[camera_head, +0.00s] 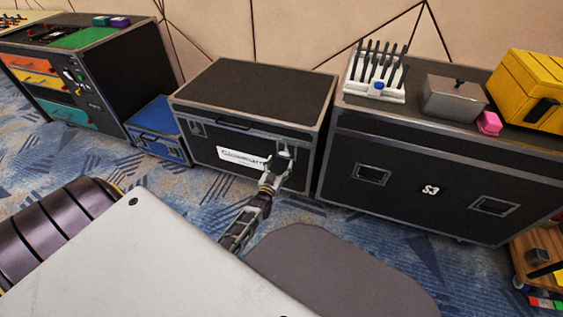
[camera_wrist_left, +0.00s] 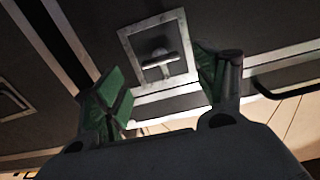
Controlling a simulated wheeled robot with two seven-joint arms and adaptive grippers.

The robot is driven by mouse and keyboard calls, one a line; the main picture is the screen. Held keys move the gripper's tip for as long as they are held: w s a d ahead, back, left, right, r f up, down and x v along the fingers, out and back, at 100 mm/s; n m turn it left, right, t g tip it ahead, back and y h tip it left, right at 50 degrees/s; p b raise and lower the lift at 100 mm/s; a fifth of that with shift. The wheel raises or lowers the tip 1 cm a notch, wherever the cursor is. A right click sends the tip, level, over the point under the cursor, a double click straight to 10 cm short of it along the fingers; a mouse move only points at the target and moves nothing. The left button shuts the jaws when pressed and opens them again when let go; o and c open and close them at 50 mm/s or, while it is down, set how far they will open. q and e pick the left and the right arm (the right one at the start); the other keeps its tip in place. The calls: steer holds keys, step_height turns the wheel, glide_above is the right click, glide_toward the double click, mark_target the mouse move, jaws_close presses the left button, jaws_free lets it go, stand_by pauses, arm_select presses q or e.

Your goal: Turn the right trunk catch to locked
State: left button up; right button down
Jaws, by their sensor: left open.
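The black trunk (camera_head: 255,90) with metal edges and a white label (camera_head: 235,157) stands against the wall, lid down. Its left catch (camera_head: 198,128) shows on the front. My left gripper (camera_head: 279,160) is at the right part of the front and covers most of the right catch there. In the left wrist view the catch (camera_wrist_left: 158,62) is a square metal plate with a small T-shaped turning handle. The open green-padded fingers of my left gripper (camera_wrist_left: 163,88) are on either side of it, with nothing between them. I cannot tell if they touch the plate. My right gripper is not in view.
A larger black case (camera_head: 400,180) marked S3 stands close on the right, carrying a grey metal box (camera_head: 453,98) and a yellow box (camera_head: 530,85). A low blue case (camera_head: 158,125) stands on the left. Patterned carpet (camera_head: 205,195) is open before the trunk.

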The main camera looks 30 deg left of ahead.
arm_select(q)
steer(key=shift+v, duration=2.95)
